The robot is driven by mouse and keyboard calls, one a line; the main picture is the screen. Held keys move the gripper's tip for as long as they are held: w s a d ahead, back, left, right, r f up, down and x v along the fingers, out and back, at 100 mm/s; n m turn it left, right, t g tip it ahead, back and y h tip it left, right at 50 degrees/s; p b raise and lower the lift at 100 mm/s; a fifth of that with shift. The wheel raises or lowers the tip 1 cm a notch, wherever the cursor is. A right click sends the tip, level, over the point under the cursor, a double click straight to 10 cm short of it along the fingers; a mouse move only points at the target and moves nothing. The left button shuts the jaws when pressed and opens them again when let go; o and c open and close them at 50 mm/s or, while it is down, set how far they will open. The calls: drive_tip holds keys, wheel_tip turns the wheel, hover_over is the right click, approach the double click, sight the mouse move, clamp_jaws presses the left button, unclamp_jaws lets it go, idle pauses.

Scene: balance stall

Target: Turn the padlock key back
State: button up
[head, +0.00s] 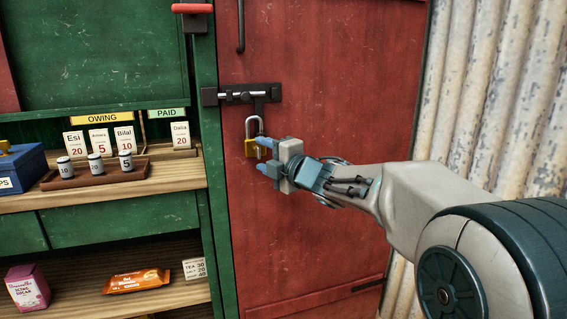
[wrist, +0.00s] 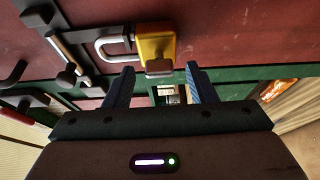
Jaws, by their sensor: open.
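The padlock (head: 250,147) has a brass body and a silver shackle. It hangs below the dark bolt (head: 241,95) on the red door (head: 325,95). In the wrist view the brass padlock (wrist: 157,45) shows with a key (wrist: 158,68) at its lower end, in front of my gripper. My gripper (head: 264,156) is at the padlock's right and lower side in the head view. In the wrist view its two blue fingers (wrist: 158,84) are apart, with the key near the gap between their tips. I cannot tell whether a finger touches the key.
A green post (head: 213,180) borders the door on the left. Corrugated metal (head: 500,90) stands at the right, behind my arm.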

drive_tip(key=p+v, duration=0.2)
drive_tip(key=v, duration=1)
drive_tip(key=shift+s+d, duration=0.15)
drive_tip(key=shift+s, duration=0.15)
drive_tip(key=shift+r, duration=0.1)
drive_tip(key=s+d+r+m+g+h+p, duration=0.1)
drive_tip(key=s+d+r+m+h+p, duration=0.1)
drive_tip(key=d+r+m+h+p, duration=0.35)
drive_tip(key=s+d+r+m+h+p, duration=0.1)
drive_tip(key=d+r+m+h+p, duration=0.1)
drive_tip(key=d+m+h+p, duration=0.7)
drive_tip(key=s+a+m+g+y+p, duration=0.1)
drive_tip(key=s+a+m+g+p, duration=0.2)
drive_tip(key=s+m+g+p, duration=0.2)
drive_tip(key=s+a+r+m+g+y+p, duration=0.1)
drive_tip(key=s+m+g+p, duration=0.4)
drive_tip(key=s+p, duration=0.6)
drive_tip(key=s+a+m+y, duration=0.1)
drive_tip(key=s+a, duration=0.1)
drive_tip(key=s, duration=0.1)
drive_tip(key=shift+s+r, duration=0.35)
drive_tip(key=shift+s, duration=0.05)
drive_tip(key=shift+m, duration=0.25)
